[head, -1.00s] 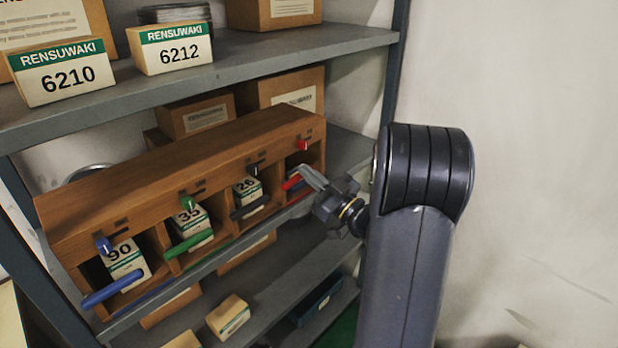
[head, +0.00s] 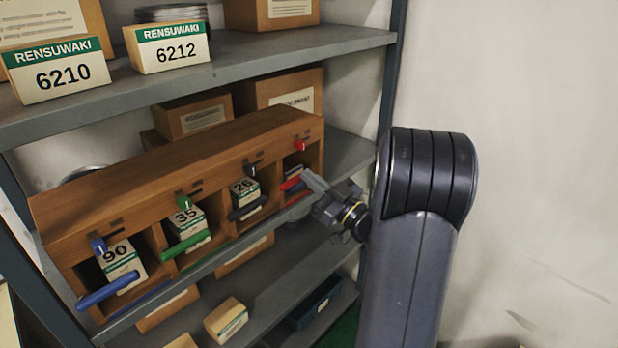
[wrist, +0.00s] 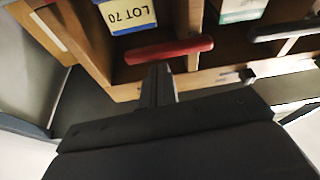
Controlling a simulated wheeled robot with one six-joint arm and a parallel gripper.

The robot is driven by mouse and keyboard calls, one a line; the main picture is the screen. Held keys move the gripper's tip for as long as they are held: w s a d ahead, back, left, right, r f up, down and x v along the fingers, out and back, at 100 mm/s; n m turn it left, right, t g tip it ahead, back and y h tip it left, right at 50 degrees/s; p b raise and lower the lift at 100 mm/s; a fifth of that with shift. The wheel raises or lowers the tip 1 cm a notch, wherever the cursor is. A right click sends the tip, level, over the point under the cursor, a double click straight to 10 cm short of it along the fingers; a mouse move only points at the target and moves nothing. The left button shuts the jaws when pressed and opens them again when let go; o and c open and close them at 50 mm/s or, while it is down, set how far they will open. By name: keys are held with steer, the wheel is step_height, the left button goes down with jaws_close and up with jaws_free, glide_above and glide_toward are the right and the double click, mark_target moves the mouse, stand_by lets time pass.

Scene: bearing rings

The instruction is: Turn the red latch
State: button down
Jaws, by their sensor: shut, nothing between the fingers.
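The red latch (head: 301,145) is a small red tab on the top rail of the wooden rack (head: 130,183), above the rightmost compartment. A red bar (head: 291,184) lies across the front of that compartment, and it also shows in the wrist view (wrist: 168,51). My gripper (head: 312,181) is shut and empty, with its fingertips close to the red bar and below the latch. In the wrist view the shut fingers (wrist: 158,82) point at the bar's underside; I cannot tell whether they touch. The latch is not in the wrist view.
Blue (head: 98,244), green (head: 184,203) and black (head: 252,169) latches sit above the other compartments, each with a matching bar. A box marked LOT 70 (wrist: 126,12) is behind the red bar.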

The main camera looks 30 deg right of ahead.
steer(key=b+v, duration=0.1)
steer(key=v, duration=0.8)
steer(key=shift+s, duration=0.35)
steer(key=shift+w+d+f, duration=0.1)
steer(key=p+x, duration=0.1)
steer(key=x, duration=0.9)
steer(key=shift+w, duration=0.25)
